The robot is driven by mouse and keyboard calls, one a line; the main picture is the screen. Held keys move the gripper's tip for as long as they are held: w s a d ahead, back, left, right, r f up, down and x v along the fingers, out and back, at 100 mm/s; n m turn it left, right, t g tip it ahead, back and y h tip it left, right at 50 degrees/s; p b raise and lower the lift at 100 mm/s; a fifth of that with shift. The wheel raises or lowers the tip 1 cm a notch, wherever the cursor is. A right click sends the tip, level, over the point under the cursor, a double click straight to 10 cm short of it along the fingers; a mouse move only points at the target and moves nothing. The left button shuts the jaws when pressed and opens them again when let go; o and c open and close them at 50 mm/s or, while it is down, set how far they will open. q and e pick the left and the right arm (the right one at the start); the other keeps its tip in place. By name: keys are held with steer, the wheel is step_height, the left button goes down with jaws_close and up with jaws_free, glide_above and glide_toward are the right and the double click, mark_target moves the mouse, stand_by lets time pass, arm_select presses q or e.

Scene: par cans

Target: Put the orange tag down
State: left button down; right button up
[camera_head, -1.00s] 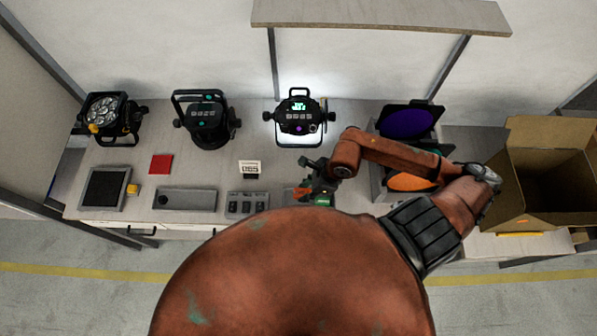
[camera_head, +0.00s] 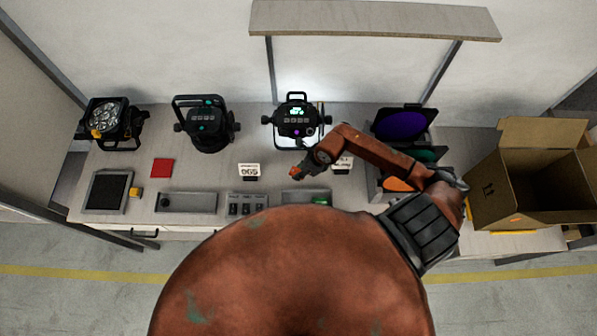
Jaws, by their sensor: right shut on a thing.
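My right gripper (camera_head: 305,168) is over the middle of the bench, in front of the lit par can (camera_head: 297,122). A white numbered card (camera_head: 249,169) stands to the left of the gripper. Another white card (camera_head: 343,164) is just right of it, partly hidden by my arm. My left gripper is not in view.
Two more par cans (camera_head: 206,126) (camera_head: 113,123) stand at the back left. A red square (camera_head: 162,168) lies before them. Colour filters (camera_head: 404,124) and an open cardboard box (camera_head: 489,195) are at the right.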

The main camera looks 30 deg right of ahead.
steer(key=shift+w+d+f, duration=0.2)
steer(key=shift+w+f, duration=0.6)
steer(key=shift+f, duration=0.15)
steer(key=shift+f+p, duration=0.5)
steer(key=shift+f, duration=1.05)
steer(key=shift+f, duration=0.1)
steer(key=o, duration=0.9)
steer(key=b+v, duration=0.1)
steer(key=v, duration=1.1)
